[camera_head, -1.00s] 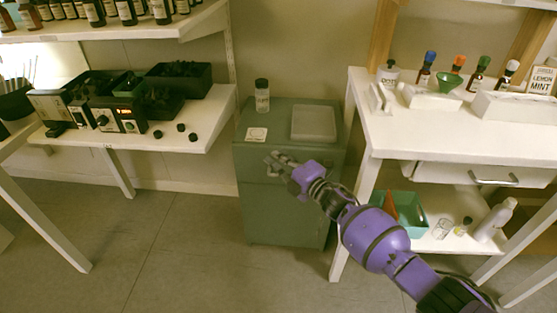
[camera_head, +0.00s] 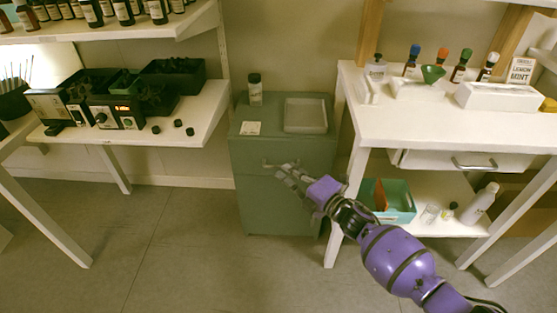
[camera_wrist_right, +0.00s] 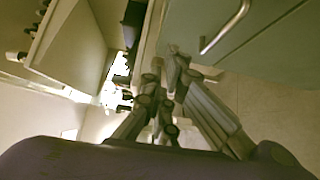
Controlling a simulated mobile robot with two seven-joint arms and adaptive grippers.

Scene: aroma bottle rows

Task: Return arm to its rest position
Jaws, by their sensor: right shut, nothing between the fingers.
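My purple right arm comes in from the lower right in the head view. Its right gripper (camera_head: 285,171) is shut and empty, in front of the upper part of the green cabinet (camera_head: 265,210). In the right wrist view the fingers of the right gripper (camera_wrist_right: 172,62) are together with nothing between them, and a metal handle (camera_wrist_right: 226,28) on a green face shows near them. I cannot tell whether the fingertips touch the cabinet. My left gripper is not in view.
On the cabinet top stand a dark-capped bottle (camera_head: 255,89), a white card (camera_head: 250,128) and a grey tray (camera_head: 305,116). A white table (camera_head: 430,125) stands at the right, with a teal bin (camera_head: 398,203) on its lower shelf. A white bench (camera_head: 205,112) is at the left. Open floor lies in front.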

